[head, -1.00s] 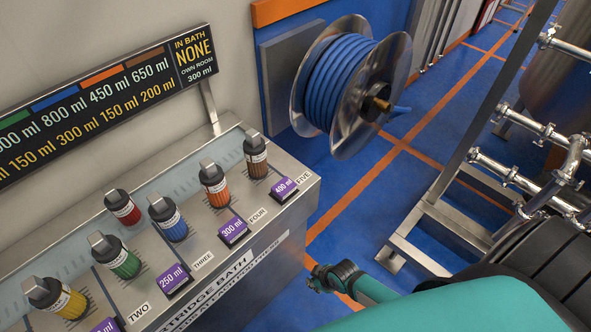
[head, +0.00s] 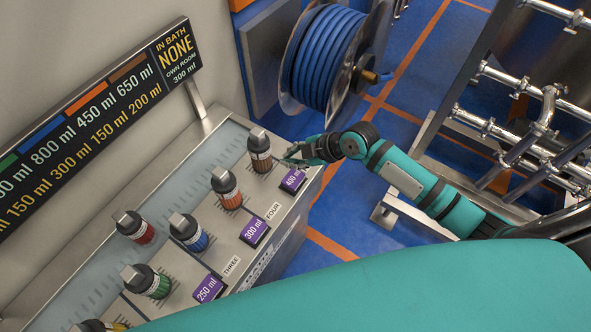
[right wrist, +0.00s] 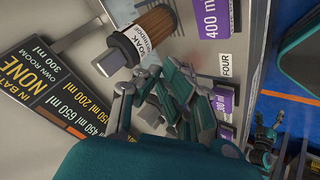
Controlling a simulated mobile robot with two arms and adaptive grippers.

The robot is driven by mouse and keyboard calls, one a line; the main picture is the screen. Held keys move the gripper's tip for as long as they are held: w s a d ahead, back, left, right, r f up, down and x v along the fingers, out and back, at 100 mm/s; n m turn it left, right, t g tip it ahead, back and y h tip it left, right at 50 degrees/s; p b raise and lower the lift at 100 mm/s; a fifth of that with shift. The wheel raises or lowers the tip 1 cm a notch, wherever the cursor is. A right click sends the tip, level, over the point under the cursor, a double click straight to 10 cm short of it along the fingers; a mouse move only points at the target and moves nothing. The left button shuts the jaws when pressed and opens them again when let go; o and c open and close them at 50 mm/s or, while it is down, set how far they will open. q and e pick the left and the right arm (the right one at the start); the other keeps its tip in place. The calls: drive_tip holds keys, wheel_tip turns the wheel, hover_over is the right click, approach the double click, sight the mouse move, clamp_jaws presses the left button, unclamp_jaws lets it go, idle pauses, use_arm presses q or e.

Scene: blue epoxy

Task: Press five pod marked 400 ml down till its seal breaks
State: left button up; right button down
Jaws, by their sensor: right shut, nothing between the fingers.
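The five pod (head: 260,152) is a dark-capped cartridge with a white label and brown body. It stands upright at the far end of the bath row, beside its purple 400 ml tag (head: 292,180). In the right wrist view the pod (right wrist: 155,28) is large, upper left of the fingers. My right gripper (head: 298,154) is shut and empty, just right of the pod; its fingers (right wrist: 190,105) appear apart from the cap in the wrist view. What looks like my left gripper (right wrist: 264,138) is small at that view's right edge; its jaws are unclear.
Orange (head: 226,187), blue (head: 188,231), red (head: 135,227) and green (head: 147,281) pods stand nearby on the bath. A sign (head: 90,125) stands behind them. A hose reel (head: 325,58) is beyond, and a steel pipe frame (head: 480,125) is at right.

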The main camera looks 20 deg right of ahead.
drive_tip(key=b, duration=0.6)
hover_over(286, 178)
drive_tip(key=s+d, duration=0.1)
drive_tip(key=d, duration=0.1)
drive_tip(key=f, duration=0.7)
drive_tip(key=shift+s+a, duration=0.15)
drive_tip(key=shift+a, duration=0.05)
use_arm(q)
wheel_tip(286, 178, down, 7)
drive_tip(key=b, duration=0.1)
use_arm(e)
drive_tip(key=shift+f, duration=0.5)
use_arm(q)
drive_tip(key=shift+s, duration=0.2)
drive_tip(key=shift+f+b, duration=0.4)
drive_tip(key=shift+b, duration=0.05)
use_arm(e)
drive_tip(key=shift+f, duration=0.4)
